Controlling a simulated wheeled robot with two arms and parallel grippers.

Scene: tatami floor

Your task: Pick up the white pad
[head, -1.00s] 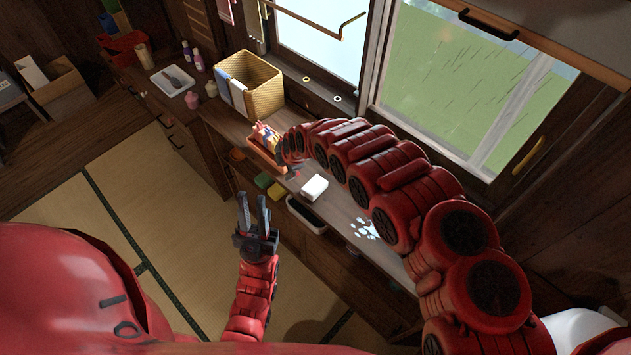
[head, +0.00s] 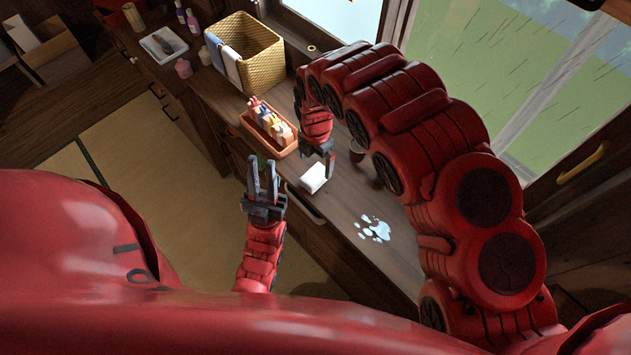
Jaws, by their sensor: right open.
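The white pad (head: 312,178) lies on the dark wooden counter near its front edge. My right gripper (head: 318,164) hangs pointing down right at the pad, its fingers apart at the pad's far side. I cannot tell whether they touch it. The pad's far part is partly hidden by the fingers. My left gripper (head: 263,172) points up with two fingers apart and nothing between them. It appears in front of the counter, left of the pad.
An orange tray (head: 249,126) with several small bottles stands left of my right gripper. A wicker basket (head: 262,72) with cloths is further back. A puddle (head: 374,228) lies right of the pad. A small dark round object (head: 357,152) is behind it.

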